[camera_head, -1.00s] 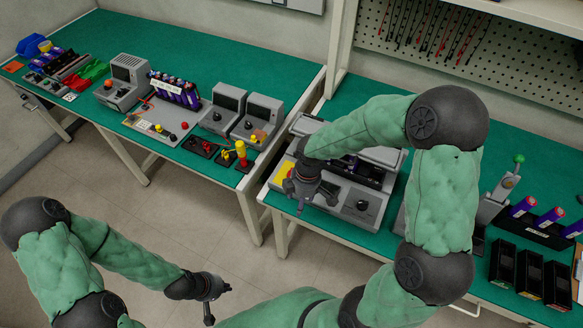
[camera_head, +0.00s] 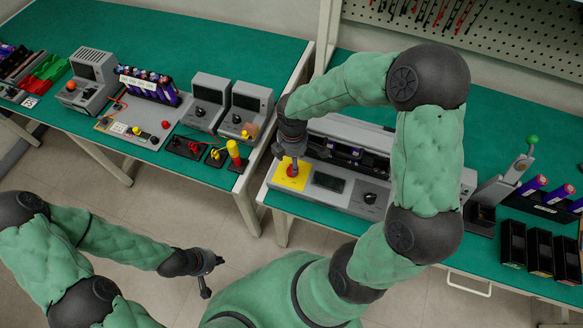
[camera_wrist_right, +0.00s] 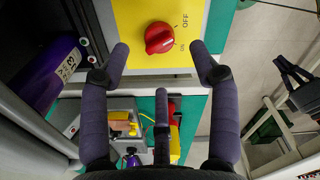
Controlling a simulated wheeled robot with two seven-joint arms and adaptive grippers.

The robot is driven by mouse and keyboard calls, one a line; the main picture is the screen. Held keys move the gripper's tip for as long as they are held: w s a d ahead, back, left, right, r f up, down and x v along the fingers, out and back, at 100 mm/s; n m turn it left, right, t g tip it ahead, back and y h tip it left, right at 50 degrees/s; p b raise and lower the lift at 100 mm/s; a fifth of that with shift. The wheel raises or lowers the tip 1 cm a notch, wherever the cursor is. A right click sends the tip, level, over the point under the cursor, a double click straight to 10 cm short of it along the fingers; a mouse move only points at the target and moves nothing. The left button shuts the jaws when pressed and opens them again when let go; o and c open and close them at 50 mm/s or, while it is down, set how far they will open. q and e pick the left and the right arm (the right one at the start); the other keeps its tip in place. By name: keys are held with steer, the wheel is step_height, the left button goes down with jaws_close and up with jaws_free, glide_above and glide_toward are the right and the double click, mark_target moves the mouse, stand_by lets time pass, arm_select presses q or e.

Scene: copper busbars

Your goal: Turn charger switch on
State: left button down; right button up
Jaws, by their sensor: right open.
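The charger (camera_head: 345,207) is a grey unit on the right-hand bench. A yellow panel (camera_head: 283,183) covers its left end. In the right wrist view, a red rotary switch (camera_wrist_right: 160,38) sits on the yellow panel (camera_wrist_right: 135,12), with OFF and ON printed to its right; I cannot tell which one it points at. My right gripper (camera_wrist_right: 160,60) is open, its two side fingertips on either side of the switch and apart from it. In the head view the right gripper (camera_head: 293,165) hangs over the yellow panel. My left gripper (camera_head: 213,277) is open and empty above the floor.
A purple battery (camera_wrist_right: 45,75) shows beside the yellow panel in the wrist view. A lever press (camera_head: 510,180) and black bins (camera_head: 540,250) stand to the right. The left bench holds grey devices (camera_head: 210,103) and a yellow-handled lever (camera_head: 236,155).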

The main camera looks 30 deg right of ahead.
step_height(320, 180, down, 6)
steer(key=shift+r+b, duration=0.1)
steer(key=shift+b, duration=0.8)
steer(key=c, duration=1.2)
